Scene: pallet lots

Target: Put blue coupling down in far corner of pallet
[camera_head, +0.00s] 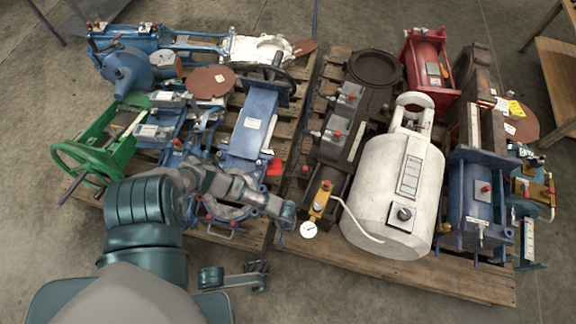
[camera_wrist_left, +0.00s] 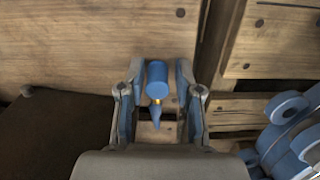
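The blue coupling (camera_wrist_left: 157,76) shows in the left wrist view as a short blue cylinder with a gold ring and a narrow blue end. It sits between the fingers of my left gripper (camera_wrist_left: 158,72), which look partly closed on it, though finger contact is hard to see. Wooden pallet boards (camera_wrist_left: 90,40) lie behind it; whether it touches them is unclear. In the head view my left gripper (camera_head: 284,222) is over the near side of the left pallet (camera_head: 240,238), by the gap between two pallets; the coupling cannot be made out there.
A blue valve (camera_head: 248,125) stands left of the gripper. A dark machine with a yellow gauge fitting (camera_head: 320,200) and a white tank (camera_head: 395,190) stand right. A green handwheel valve (camera_head: 100,140) is at the left. Both pallets are crowded, with bare boards along their near edges.

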